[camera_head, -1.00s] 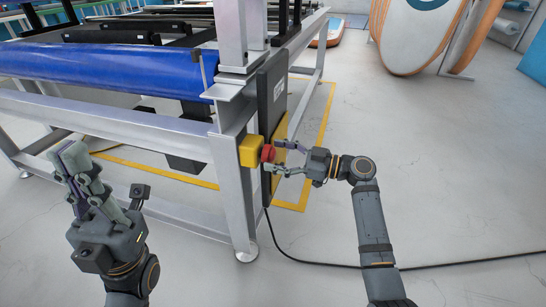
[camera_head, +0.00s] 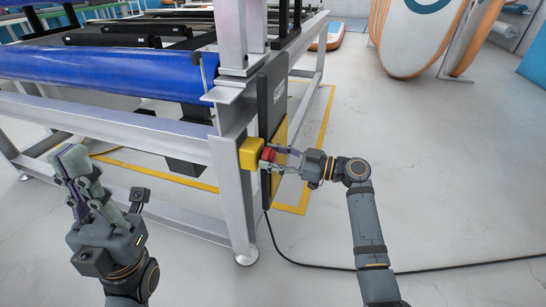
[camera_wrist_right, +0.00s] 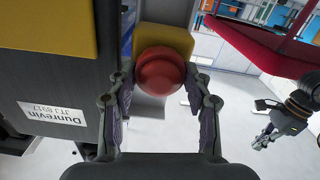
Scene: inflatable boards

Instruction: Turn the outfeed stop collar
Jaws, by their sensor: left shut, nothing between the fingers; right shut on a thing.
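The red collar (camera_head: 268,155) sits on a yellow box (camera_head: 249,153) fixed to the frame's corner post. My right gripper (camera_head: 275,157) is shut on the red collar from the right side. In the right wrist view the round red collar (camera_wrist_right: 161,71) lies between the two fingertips, with the yellow box (camera_wrist_right: 168,38) behind it. My left gripper (camera_head: 66,163) is shut and empty, raised at the lower left, well away from the collar. It also shows at the right of the right wrist view (camera_wrist_right: 264,139).
The grey metal frame (camera_head: 110,118) carries a blue roller (camera_head: 110,73). A black panel (camera_head: 271,95) with a label stands beside the corner post. A black cable (camera_head: 330,264) runs over the floor. Orange-and-white boards (camera_head: 410,38) stand at the back right.

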